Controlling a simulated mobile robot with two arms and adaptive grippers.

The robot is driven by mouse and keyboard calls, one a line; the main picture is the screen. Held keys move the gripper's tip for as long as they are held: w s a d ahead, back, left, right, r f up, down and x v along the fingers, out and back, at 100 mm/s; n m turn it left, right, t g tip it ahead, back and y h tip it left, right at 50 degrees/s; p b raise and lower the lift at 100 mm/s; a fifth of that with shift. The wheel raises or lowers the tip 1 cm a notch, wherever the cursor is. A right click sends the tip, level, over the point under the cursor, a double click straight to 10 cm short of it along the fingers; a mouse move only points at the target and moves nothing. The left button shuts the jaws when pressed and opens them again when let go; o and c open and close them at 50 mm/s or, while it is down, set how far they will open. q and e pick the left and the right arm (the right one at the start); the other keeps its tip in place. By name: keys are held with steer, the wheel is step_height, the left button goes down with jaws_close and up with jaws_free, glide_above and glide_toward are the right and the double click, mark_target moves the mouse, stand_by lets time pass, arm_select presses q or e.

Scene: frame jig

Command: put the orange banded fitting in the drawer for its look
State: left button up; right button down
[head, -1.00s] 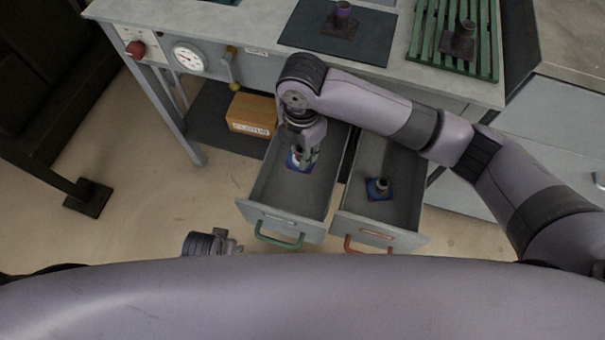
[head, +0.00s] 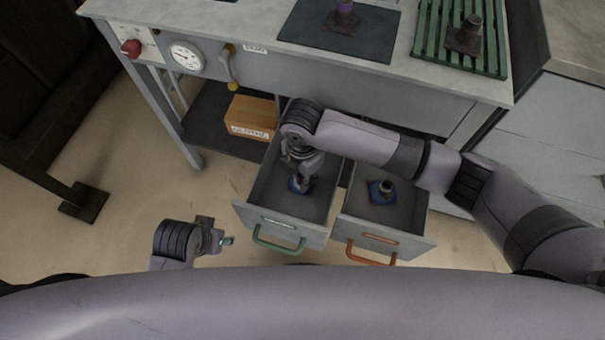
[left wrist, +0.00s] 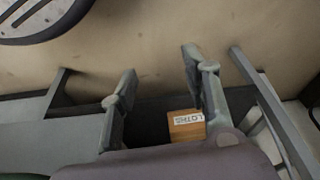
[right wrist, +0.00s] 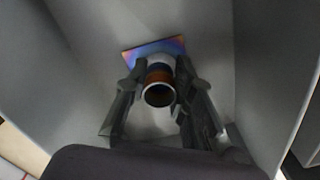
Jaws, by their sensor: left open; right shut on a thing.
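The orange banded fitting (right wrist: 159,76) has a pale pipe with an orange-brown band and a square, bluish iridescent base plate (right wrist: 140,52). My right gripper (head: 303,176) is shut on its pipe, inside the open green-handled drawer (head: 255,205). In the head view the gripper hides most of the fitting, leaving the blue base (head: 298,187) showing. Whether the base touches the drawer floor I cannot tell. The open orange-handled drawer (head: 422,220) is beside it on the right. My left gripper (head: 218,237) is open and empty over the floor at lower left; its fingers also show in the left wrist view (left wrist: 160,72).
Another blue-based fitting (head: 380,191) stands in the orange-handled drawer. A purple-banded fitting (head: 342,17) stands on the dark mat (head: 375,43), and a dark fitting (head: 466,36) on the green rack (head: 491,62). A cardboard box (head: 252,115) sits under the bench. The drawer walls closely flank my right gripper.

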steer(key=c, duration=1.4)
jaws_free()
steer(key=shift+f, duration=0.1)
steer(key=shift+o, duration=0.2)
steer(key=shift+r, duration=0.25)
step_height(320, 180, up, 11)
steer(key=p, duration=0.3)
steer(key=shift+f, duration=0.15)
arm_select(q)
step_height(320, 180, down, 11)
steer(key=s, duration=0.2)
steer(key=shift+f+g, duration=0.15)
steer(key=shift+g, duration=0.25)
arm_select(e)
steer(key=shift+r, duration=0.6)
